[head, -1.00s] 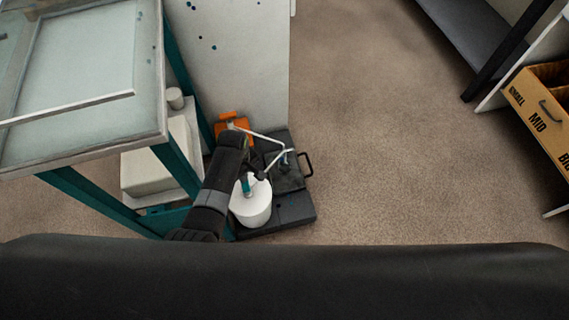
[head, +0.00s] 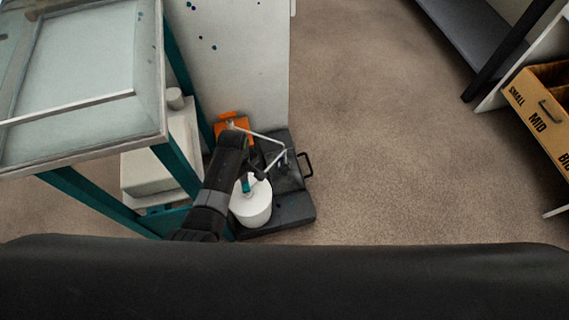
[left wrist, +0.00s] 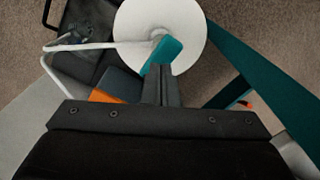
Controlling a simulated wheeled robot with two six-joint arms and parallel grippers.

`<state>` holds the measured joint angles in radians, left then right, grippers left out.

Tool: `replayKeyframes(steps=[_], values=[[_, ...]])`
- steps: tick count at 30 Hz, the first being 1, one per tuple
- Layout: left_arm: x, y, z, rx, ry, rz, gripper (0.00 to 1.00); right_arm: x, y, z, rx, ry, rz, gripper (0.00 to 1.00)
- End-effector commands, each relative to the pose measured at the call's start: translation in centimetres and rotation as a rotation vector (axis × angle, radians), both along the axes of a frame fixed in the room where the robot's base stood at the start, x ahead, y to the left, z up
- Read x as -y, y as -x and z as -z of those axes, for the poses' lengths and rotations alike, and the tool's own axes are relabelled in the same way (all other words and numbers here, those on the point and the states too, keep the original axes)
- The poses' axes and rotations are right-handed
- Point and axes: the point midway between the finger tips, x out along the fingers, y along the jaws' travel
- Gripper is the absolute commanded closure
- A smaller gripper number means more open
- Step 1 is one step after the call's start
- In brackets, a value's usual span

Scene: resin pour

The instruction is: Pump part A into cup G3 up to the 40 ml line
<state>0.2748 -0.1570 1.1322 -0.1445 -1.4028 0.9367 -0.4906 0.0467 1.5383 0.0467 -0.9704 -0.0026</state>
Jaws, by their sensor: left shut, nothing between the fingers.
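The white round container (head: 252,210) of part A stands on the dark base on the floor and fills the top of the left wrist view (left wrist: 190,25). Its teal pump head (left wrist: 165,55) carries a bent white spout tube (left wrist: 95,46) that runs over a dark tray. My left gripper (left wrist: 160,80) is shut and empty, its fingertips at the pump head; I cannot tell whether they touch it. A small greyish shape (head: 283,160) under the tube may be the cup; its label, lines and fill level cannot be read. My right gripper is out of view.
The dark tray (head: 292,180) has a black handle (head: 307,164). An orange object (head: 228,120) is behind it. A teal-legged table (head: 80,150) and a white panel (head: 235,60) stand close by. Open floor (head: 400,170) lies to the right, before a labelled cardboard box (head: 530,105).

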Motion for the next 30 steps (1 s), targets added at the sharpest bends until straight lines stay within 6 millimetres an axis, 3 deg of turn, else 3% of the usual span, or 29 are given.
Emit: replayKeyframes(steps=[16, 30], values=[[0.0, 0.0, 0.0, 0.0, 0.0, 0.0, 1.0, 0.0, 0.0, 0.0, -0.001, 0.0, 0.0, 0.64], [0.0, 0.0, 1.2, 0.001, 0.001, 0.0, 1.0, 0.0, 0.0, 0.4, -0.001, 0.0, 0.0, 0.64]])
